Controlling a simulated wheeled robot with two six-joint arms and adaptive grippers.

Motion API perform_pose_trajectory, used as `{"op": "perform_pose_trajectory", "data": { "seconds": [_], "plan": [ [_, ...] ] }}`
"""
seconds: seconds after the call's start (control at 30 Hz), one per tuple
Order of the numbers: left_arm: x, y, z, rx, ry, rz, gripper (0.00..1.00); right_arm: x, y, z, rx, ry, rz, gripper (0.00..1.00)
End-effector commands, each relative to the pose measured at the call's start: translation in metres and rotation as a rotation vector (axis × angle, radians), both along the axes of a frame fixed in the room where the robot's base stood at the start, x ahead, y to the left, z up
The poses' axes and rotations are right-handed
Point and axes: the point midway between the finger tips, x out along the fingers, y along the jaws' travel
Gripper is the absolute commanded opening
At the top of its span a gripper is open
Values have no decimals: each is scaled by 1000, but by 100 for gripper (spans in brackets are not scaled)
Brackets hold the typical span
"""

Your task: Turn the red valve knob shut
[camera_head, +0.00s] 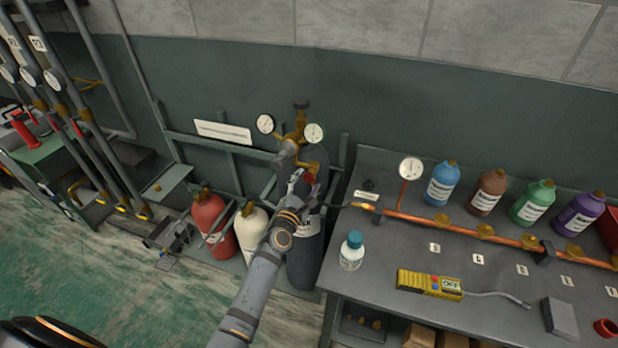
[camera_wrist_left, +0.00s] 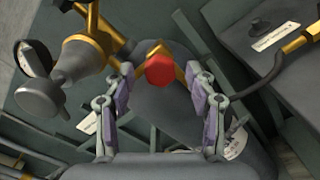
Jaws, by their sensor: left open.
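The red valve knob (camera_wrist_left: 159,70) is a small hexagonal knob on the brass fitting, in the middle of the left wrist view. In the head view the knob (camera_head: 309,178) shows as a small red patch beside my gripper, on top of the dark grey cylinder (camera_head: 305,255). My left gripper (camera_wrist_left: 160,82) is open. Its two fingers stand to either side of the knob, with a gap visible on each side. Its depth relative to the knob is hard to tell. In the head view my left gripper (camera_head: 302,182) is at the cylinder's brass valve and partly hides it. My right gripper is not in view.
Two gauges (camera_head: 265,124) flank the brass regulator (camera_head: 297,145) above the valve. A red cylinder (camera_head: 213,225) and a cream cylinder (camera_head: 250,228) stand left. The workbench (camera_head: 375,290) at right holds a copper pipe, bottles and a yellow meter (camera_head: 428,284).

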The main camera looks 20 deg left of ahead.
Motion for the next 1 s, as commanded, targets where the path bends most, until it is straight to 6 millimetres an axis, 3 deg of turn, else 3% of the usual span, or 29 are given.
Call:
{"op": "perform_pose_trajectory", "data": {
  "seconds": [0.2, 0.5, 0.9, 1.0],
  "plan": [
    [25, -1, -1, 1, 1, -1, 56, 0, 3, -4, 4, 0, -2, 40],
    [27, -1, 0, 1, 1, 0, 55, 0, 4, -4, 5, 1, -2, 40],
    [27, -1, -1, 2, 1, 0, 1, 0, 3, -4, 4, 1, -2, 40],
    [27, -1, -1, 4, 1, 0, 1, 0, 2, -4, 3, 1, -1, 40]
  ]
}}
